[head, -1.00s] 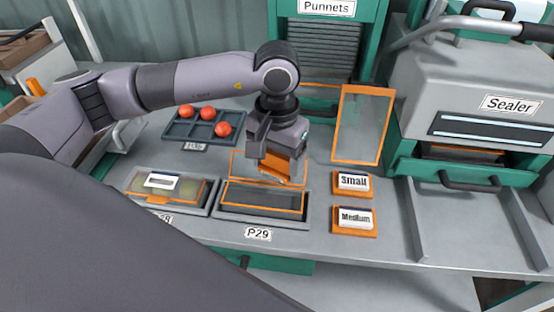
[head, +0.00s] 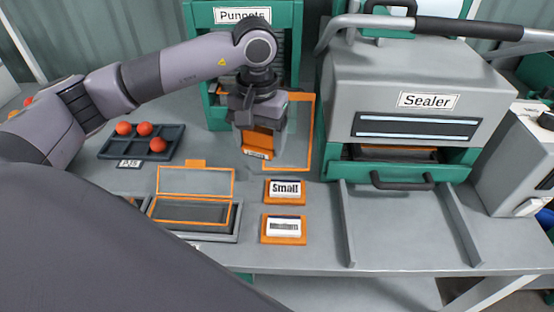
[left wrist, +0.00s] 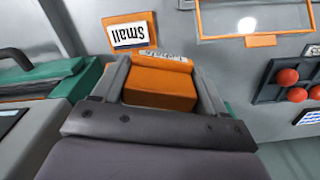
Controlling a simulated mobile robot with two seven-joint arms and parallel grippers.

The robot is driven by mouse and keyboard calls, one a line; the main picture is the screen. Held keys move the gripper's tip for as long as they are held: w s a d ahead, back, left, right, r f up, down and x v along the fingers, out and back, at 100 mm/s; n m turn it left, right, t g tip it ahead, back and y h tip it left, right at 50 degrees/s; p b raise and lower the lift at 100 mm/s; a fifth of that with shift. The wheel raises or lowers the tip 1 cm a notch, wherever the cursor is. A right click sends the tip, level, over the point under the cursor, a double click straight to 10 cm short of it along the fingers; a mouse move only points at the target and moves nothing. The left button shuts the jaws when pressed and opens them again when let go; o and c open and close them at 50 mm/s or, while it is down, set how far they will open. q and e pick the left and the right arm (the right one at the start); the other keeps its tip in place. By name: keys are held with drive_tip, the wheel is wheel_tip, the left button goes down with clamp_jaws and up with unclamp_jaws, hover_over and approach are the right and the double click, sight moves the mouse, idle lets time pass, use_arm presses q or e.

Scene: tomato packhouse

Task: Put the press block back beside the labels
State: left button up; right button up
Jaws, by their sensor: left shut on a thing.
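My left gripper (head: 258,148) is shut on the orange press block (head: 257,142), which carries a small white label strip on its lower edge. It holds the block over the bench, up and left of the Small labels (head: 285,189). The Medium labels (head: 284,228) lie in front of the Small ones, also on an orange base. In the left wrist view the block (left wrist: 158,88) sits between both fingers, and the Small labels (left wrist: 128,33) are close beyond it. I cannot tell whether the block touches the bench. My right gripper is not in view.
An orange-edged clear panel (head: 309,135) is right behind the gripper. The grey sealer (head: 428,75) stands to the right. An orange-rimmed punnet with its lid up (head: 190,212) is left of the labels. A dark tray with several tomatoes (head: 115,152) is at the left.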

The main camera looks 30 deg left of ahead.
use_arm(q)
drive_tip(key=a+r+n+b, duration=0.1)
drive_tip(key=a+r+n, duration=0.15)
drive_tip(key=a, duration=0.55)
drive_tip(key=shift+n, duration=0.45)
drive_tip(key=f+b, duration=0.2)
drive_tip(key=a+f+b, duration=0.1)
drive_tip(key=f, duration=0.2)
drive_tip(key=a+f+b, duration=0.1)
drive_tip(key=f+b, duration=0.1)
drive_tip(key=f, duration=0.1)
drive_tip(key=shift+w+a+b, duration=0.15)
drive_tip(key=shift+w+b, duration=0.05)
drive_tip(key=shift+b, duration=0.15)
drive_tip(key=shift+f+b, duration=0.65)
drive_tip(key=shift+f, duration=0.25)
drive_tip(key=shift+f+b, duration=0.6)
drive_tip(key=shift+f, duration=0.2)
drive_tip(key=shift+f+b, duration=0.45)
drive_tip(key=shift+f, duration=0.55)
drive_tip(key=shift+f+b, duration=0.35)
drive_tip(key=shift+b, duration=0.1)
